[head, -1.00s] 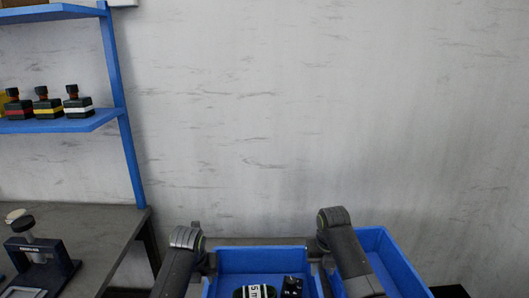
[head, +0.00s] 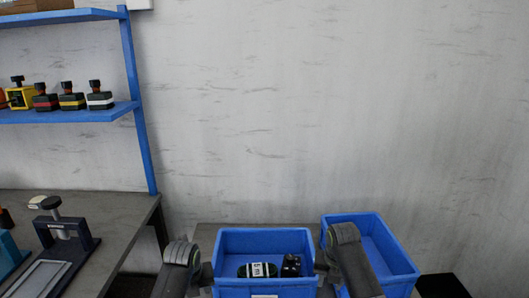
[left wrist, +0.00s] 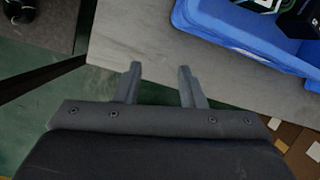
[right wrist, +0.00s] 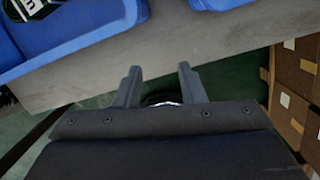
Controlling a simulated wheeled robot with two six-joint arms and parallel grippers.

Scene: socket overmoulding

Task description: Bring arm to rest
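My left gripper (left wrist: 160,68) is open and empty in the left wrist view, its two fingers apart over the edge of a grey table (left wrist: 125,42). My right gripper (right wrist: 160,67) is open and empty in the right wrist view, near the edge of the same table (right wrist: 75,88). Both arms show at the bottom of the head view, one on each side of a blue bin; the fingertips are hard to make out there.
The blue bin (head: 263,234) holds a dark striped object (head: 257,270) and a black part (head: 291,265). An empty-looking blue bin (head: 402,250) stands to its right. A workbench (head: 120,212) with a press (head: 63,235) and a blue shelf (head: 70,115) are at left. Cardboard boxes (right wrist: 295,75) stand low at right.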

